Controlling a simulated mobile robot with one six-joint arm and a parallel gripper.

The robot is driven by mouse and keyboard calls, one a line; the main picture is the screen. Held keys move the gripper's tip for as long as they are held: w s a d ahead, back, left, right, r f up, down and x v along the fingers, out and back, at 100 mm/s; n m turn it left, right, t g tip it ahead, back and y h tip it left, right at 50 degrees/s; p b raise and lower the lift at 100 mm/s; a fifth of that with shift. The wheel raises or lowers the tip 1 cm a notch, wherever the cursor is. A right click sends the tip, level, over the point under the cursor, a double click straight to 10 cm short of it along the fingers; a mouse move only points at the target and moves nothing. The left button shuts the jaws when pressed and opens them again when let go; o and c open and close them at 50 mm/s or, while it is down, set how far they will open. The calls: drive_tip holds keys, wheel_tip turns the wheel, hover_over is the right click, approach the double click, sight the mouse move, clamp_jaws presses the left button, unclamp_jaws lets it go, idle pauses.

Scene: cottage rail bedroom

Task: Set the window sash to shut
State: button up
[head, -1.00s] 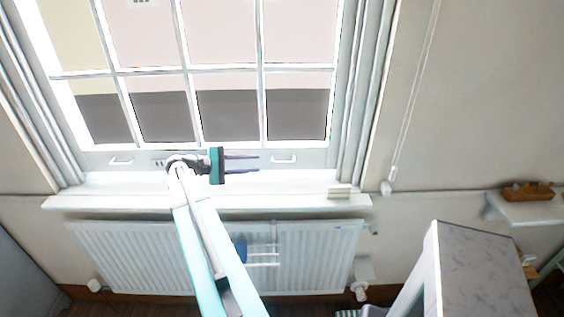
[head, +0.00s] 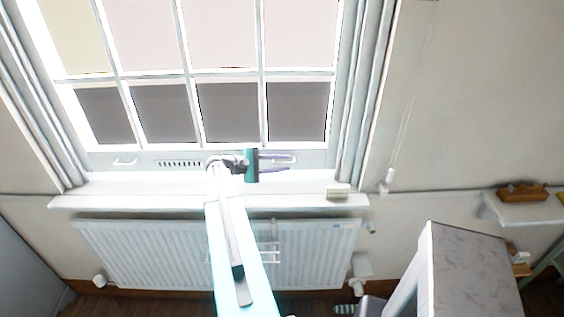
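The window sash (head: 230,157) is a white multi-pane frame whose bottom rail sits close above the white sill (head: 130,199). I cannot tell whether a gap is left under the rail. Two pale lift handles are on the bottom rail: the left handle (head: 125,162) is clear, and the right handle (head: 293,160) is partly behind my gripper. My gripper (head: 288,163) is teal with two dark fingers pointing right. The fingers are spread apart at the right handle, with nothing seen held between them. Contact cannot be told.
A white radiator (head: 150,250) is below the sill. A small pale block (head: 338,191) lies at the sill's right end. A cord (head: 400,140) hangs on the right wall. A wall shelf (head: 520,212) and a grey-topped unit (head: 470,275) stand at the right.

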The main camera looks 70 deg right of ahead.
clamp_jaws()
drive_tip(key=shift+f, duration=0.15)
drive_tip(key=shift+s+a+f+b, duration=0.1)
drive_tip(key=shift+f+b, duration=1.45)
drive_tip(key=shift+f, duration=0.45)
unclamp_jaws()
drive_tip(key=shift+r, duration=0.1)
